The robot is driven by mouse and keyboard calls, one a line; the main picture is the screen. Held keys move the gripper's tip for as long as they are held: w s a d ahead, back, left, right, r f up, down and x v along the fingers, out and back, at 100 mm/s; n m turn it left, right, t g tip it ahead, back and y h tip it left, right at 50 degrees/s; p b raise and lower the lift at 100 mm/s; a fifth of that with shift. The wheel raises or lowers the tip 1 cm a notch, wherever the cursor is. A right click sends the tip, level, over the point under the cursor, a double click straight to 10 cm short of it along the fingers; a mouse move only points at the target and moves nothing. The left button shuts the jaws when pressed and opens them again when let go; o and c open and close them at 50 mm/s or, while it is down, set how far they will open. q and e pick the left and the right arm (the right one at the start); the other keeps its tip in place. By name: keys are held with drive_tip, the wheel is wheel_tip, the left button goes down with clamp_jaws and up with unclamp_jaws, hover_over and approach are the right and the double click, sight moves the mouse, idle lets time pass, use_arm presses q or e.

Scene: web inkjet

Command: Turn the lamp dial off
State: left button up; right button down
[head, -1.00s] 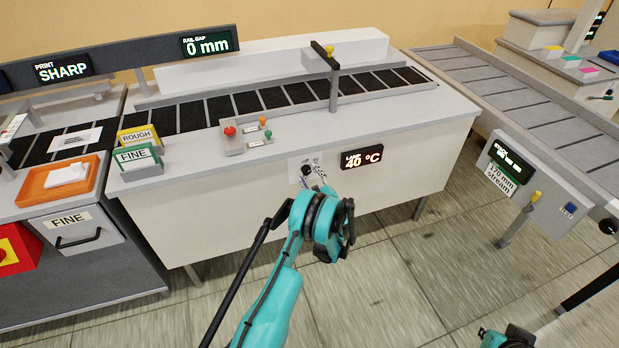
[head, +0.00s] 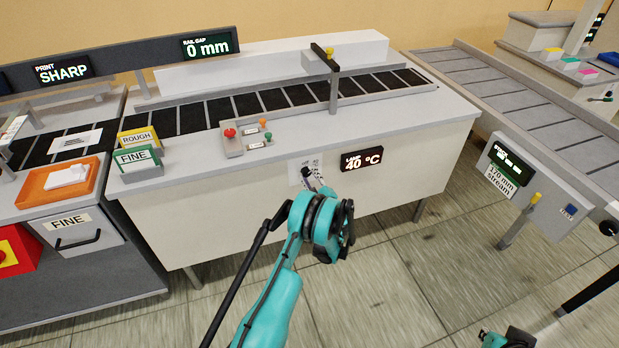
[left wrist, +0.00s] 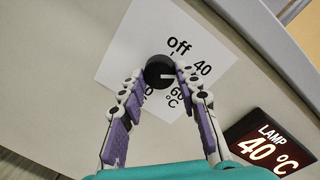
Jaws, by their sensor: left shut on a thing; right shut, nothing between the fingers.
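The lamp dial (left wrist: 157,70) is a small black knob with a white pointer line, on a white card with the marks off, 40 and 60 °C. In the head view the dial (head: 306,172) is on the machine's front, partly hidden by my arm. My left gripper (left wrist: 164,80) has its purple-padded fingertips on either side of the dial, shut on it. The lamp display (head: 361,159) reads 40 °C. My right gripper (head: 512,338) shows only partly at the bottom right edge, away from the machine.
A red button (head: 230,132) and small levers are on the machine top above the dial. FINE and ROUGH signs (head: 138,155) stand to the left. A conveyor panel (head: 520,178) with a yellow lever stands at right. The floor between is clear.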

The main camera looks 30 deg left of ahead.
use_arm(q)
drive_tip(key=n, duration=0.5)
drive_tip(key=n+h, duration=0.1)
drive_tip(key=n, duration=0.4)
drive_tip(key=shift+r, duration=0.1)
drive_tip(key=shift+n, duration=0.3)
idle(0.3)
drive_tip(key=o, duration=1.2)
drive_tip(key=shift+c, duration=0.2)
drive_tip(key=v, duration=0.7)
drive_tip(key=shift+s, duration=0.2)
